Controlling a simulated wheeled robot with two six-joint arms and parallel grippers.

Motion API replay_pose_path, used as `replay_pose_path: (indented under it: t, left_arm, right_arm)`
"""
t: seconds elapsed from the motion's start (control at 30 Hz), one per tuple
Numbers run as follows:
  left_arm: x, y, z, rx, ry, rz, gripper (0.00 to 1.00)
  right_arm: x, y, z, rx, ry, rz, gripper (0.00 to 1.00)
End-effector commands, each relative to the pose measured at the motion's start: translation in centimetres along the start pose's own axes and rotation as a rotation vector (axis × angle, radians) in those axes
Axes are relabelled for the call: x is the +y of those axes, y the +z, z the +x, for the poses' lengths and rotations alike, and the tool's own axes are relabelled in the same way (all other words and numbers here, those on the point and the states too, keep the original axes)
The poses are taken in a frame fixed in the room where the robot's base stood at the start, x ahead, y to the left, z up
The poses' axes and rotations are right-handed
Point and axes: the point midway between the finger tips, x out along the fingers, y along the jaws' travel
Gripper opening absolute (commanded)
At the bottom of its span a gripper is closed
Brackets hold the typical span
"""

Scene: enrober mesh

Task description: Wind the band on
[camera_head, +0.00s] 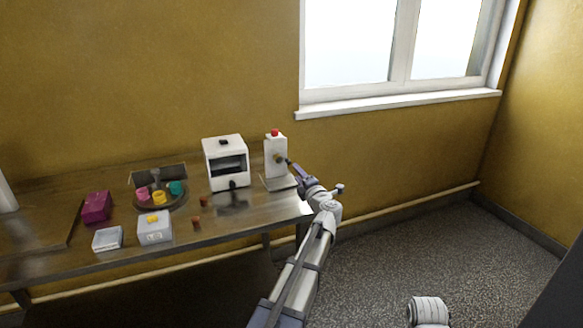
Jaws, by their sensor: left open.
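A white box-shaped machine (221,147) with a dark front opening and a dark knob low on its front stands near the back of the table. To its right stands a narrow white unit (275,146) with a red top and a flat base plate. My left gripper (287,161) is at the right side of this narrow unit, open, its tips close to a small dark fitting there. I cannot tell whether they touch it. The band cannot be made out at this size.
On the table (180,242), a round tray (172,207) holds pink, yellow and teal pieces. Nearby are a magenta box (97,207), a pale box (107,239), a grey box (155,232) with yellow on top, and small brown pieces (196,222). The floor right of the table is mostly clear.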

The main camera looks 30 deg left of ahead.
Motion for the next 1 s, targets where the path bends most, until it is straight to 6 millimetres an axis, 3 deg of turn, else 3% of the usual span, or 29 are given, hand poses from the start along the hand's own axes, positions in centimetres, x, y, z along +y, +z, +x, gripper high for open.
replay_pose_path:
  t: [0.3, 0.5, 0.7, 1.0]
  left_arm:
    - [-0.04, 0.05, 0.01, 0.002, 0.000, -0.828, 0.50]
    - [-0.06, 0.07, 0.01, 0.004, 0.001, -1.235, 0.50]
    - [-0.06, 0.08, 0.02, 0.004, 0.002, -1.434, 0.50]
    - [-0.07, 0.09, 0.34, 0.005, 0.002, -1.466, 0.50]
  right_arm:
    - [0.00, 0.00, 0.00, 0.000, 0.000, 0.000, 0.50]
    - [0.00, 0.00, 0.00, 0.000, 0.000, 0.000, 0.50]
    - [0.00, 0.00, 0.00, 0.000, 0.000, 0.000, 0.50]
    - [0.00, 0.00, 0.00, 0.000, 0.000, 0.000, 0.50]
